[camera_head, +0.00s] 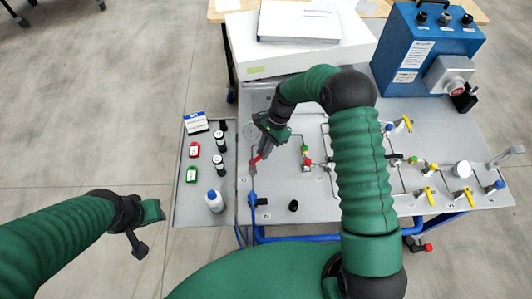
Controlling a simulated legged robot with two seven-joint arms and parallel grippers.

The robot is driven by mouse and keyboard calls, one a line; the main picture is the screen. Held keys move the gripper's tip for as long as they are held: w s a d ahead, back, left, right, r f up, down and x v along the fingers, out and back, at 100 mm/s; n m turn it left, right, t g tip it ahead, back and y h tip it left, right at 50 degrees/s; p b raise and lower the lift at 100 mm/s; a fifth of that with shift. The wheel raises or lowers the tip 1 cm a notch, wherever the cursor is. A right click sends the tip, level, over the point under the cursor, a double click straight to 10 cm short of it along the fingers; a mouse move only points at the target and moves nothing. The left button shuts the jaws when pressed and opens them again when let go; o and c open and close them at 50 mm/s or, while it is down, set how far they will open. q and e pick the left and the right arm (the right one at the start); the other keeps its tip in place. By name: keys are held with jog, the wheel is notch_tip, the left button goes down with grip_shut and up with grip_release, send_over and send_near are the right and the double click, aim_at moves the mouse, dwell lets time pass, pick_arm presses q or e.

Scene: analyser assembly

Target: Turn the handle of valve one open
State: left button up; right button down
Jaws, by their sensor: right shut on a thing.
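My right gripper (257,159) reaches down to the left part of the grey panel (320,205). It is shut on a small red handle (256,160), which I take to be the handle of valve one. The valve body is small, lies just below the jaws and is partly hidden by them. A blue hose (251,215) runs down from this spot. My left gripper (147,228) hangs over the floor at the lower left, apart from everything. Its fingers are too unclear to tell open from shut.
Other valves with yellow handles (429,196) stand on the panel's right side. A blue box (420,50) stands behind. My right arm hides the panel's middle.

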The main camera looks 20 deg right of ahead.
jog(key=n, duration=0.1)
jog(key=w+n+b, duration=0.1)
jog(key=shift+w+a+n+g+h, duration=0.3)
jog(key=shift+a+n+g, duration=0.1)
jog(key=n, duration=0.1)
jog(key=w+a+n+b, duration=0.1)
jog(key=shift+n+g+h, duration=0.3)
jog(key=shift+n+g, duration=0.1)
jog(key=shift+w+a+n+g+h+b, duration=0.2)
jog(key=shift+n+b, duration=0.15)
jog(key=shift+n, duration=0.25)
jog(key=shift+w+a+n+g+h+b, duration=0.1)
jog(key=shift+a+n+h+b, duration=0.15)
jog(key=shift+n, duration=0.35)
jog(key=shift+w+a+r+n+h+b, duration=0.1)
jog(key=shift+a+n+h+b, duration=0.15)
jog(key=shift+n, duration=0.4)
jog(key=shift+w+a+r+n+h+b, duration=0.1)
jog(key=shift+a+n+h+b, duration=0.15)
jog(key=shift+n, duration=0.4)
jog(key=c, duration=1.4)
grip_release()
jog(key=shift+s+f, duration=0.1)
